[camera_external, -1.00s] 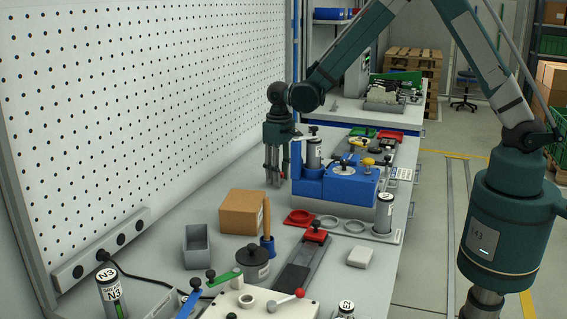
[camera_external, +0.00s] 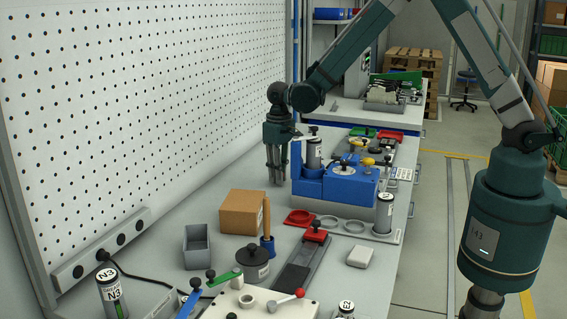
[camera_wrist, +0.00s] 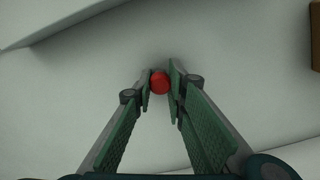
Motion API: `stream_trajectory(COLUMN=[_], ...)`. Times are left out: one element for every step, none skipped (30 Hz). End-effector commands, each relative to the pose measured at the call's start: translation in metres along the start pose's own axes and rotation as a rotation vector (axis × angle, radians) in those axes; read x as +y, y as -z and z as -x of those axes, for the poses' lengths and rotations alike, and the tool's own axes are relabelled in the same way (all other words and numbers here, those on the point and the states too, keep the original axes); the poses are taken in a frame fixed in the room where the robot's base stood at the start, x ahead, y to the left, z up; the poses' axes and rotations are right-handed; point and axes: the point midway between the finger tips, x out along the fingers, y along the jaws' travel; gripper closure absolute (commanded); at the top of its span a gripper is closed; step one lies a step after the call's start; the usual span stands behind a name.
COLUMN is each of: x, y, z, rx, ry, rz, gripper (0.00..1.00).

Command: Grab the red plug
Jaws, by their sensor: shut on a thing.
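The red plug (camera_wrist: 160,83) shows as a small round red piece between the fingertips in the wrist view. My gripper (camera_wrist: 160,88) is shut on it, with one finger on each side. In the external view my gripper (camera_external: 276,178) points down at the bench, just left of the blue fixture block. The plug is hidden there by the fingers or too small to make out. I cannot tell whether the plug touches the bench.
The blue fixture block (camera_external: 340,188) stands close to the right of my gripper. A cardboard box (camera_external: 242,212) stands nearer the camera. The pegboard wall (camera_external: 140,90) runs along the left. Bare bench lies between wall and gripper.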

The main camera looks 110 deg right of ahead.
Motion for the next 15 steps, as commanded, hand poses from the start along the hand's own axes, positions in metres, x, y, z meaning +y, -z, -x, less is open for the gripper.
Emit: stream_trajectory(x=[0.000, 0.000, 0.000, 0.000, 0.000, 0.000, 0.000, 0.000, 0.000, 0.000, 0.000, 0.000, 0.000, 0.000, 0.000], y=[0.000, 0.000, 0.000, 0.000, 0.000, 0.000, 0.000, 0.000, 0.000, 0.000, 0.000, 0.000, 0.000, 0.000, 0.000], z=[0.000, 0.000, 0.001, 0.001, 0.002, 0.003, 0.004, 0.005, 0.008, 0.010, 0.012, 0.016, 0.020, 0.023, 0.028], rx=[0.000, 0.000, 0.000, 0.000, 0.000, 0.000, 0.000, 0.000, 0.000, 0.000, 0.000, 0.000, 0.000, 0.000, 0.000], ry=[0.000, 0.000, 0.000, 0.000, 0.000, 0.000, 0.000, 0.000, 0.000, 0.000, 0.000, 0.000, 0.000, 0.000, 0.000], rz=[0.000, 0.000, 0.000, 0.000, 0.000, 0.000, 0.000, 0.000, 0.000, 0.000, 0.000, 0.000, 0.000, 0.000, 0.000], gripper=[0.93, 0.93, 0.93, 0.93, 0.93, 0.93, 0.93, 0.93, 0.93, 0.93, 0.93, 0.93, 0.93, 0.93, 0.93])
